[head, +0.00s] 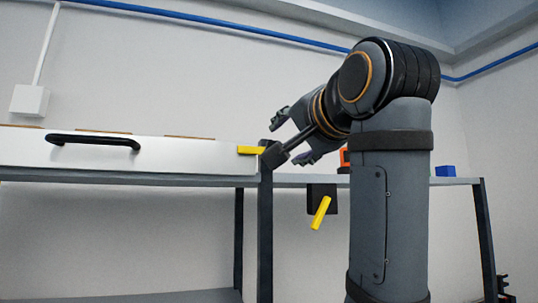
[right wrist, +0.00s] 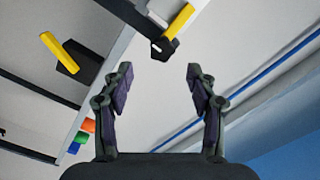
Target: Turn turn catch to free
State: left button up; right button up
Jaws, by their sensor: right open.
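A yellow turn catch (head: 251,150) lies level across the right end of a white front panel (head: 185,156) with a black handle (head: 94,140). Its dark pivot block (head: 273,155) sits at the top of a grey post. In the right wrist view the yellow catch (right wrist: 180,20) and its block (right wrist: 163,47) show at the top, just beyond my fingertips. My right gripper (head: 293,138) is open and empty, close to the block; its fingers also show in the wrist view (right wrist: 159,76). A gap shows between fingertips and catch. My left gripper is out of view.
A second yellow lever (head: 320,212) hangs tilted on a dark plate (head: 315,197) below the shelf, right of the post (head: 265,230). An orange item (head: 344,157) and a blue block (head: 445,171) stand on the shelf. My right arm hides part of it.

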aim_at(260, 149)
jog(key=p+x, duration=0.4)
jog(key=x, duration=0.5)
jog(key=shift+w+a+r, duration=0.1)
jog(key=shift+w, duration=0.05)
jog(key=shift+c, duration=1.2)
jog(key=c, duration=1)
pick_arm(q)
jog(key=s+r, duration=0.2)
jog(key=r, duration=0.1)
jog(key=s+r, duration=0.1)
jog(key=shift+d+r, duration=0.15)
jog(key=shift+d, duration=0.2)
pick_arm(e)
grip_shut()
